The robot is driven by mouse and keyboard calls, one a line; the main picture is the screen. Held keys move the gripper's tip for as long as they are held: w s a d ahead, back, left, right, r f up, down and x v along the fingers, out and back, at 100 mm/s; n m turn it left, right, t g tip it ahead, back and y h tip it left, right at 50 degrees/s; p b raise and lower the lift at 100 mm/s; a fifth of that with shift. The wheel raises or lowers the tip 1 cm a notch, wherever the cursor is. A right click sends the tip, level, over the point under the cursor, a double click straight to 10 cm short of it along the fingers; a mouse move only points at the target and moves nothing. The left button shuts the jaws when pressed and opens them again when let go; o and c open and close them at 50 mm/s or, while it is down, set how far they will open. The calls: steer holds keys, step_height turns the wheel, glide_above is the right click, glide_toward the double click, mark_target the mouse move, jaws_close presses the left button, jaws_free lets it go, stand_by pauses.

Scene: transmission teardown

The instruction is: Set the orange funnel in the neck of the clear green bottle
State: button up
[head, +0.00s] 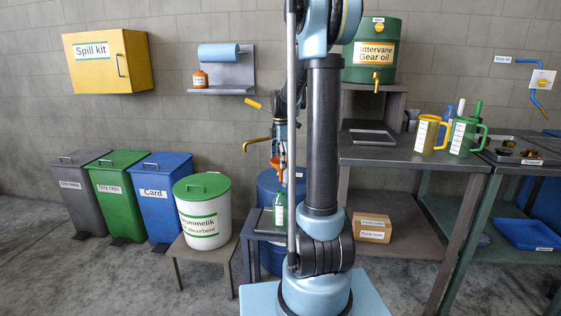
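The clear green bottle (280,215) stands upright on a low grey stand left of my arm's column. It carries a pale label, and its right side is partly hidden by my arm. The orange funnel (276,162) shows as a small orange shape above the bottle, just below the end of my arm. My gripper (282,152) is at the funnel's height, mostly hidden behind my own arm links. Its fingers are too small and covered to tell whether they hold the funnel. I cannot tell whether the funnel touches the bottle's neck.
A white absorbent bin (203,217) is to the left. The workbench (395,153) at right carries yellow (428,134) and green (463,137) jugs. Open floor lies at front left.

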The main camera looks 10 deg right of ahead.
mark_target(281, 172)
steer(key=shift+f, duration=0.15)
steer(key=shift+f, duration=1.35)
steer(key=shift+s+f, duration=0.15)
steer(key=shift+f, duration=0.15)
steer(key=shift+f, duration=2.6)
stand_by(3.6)
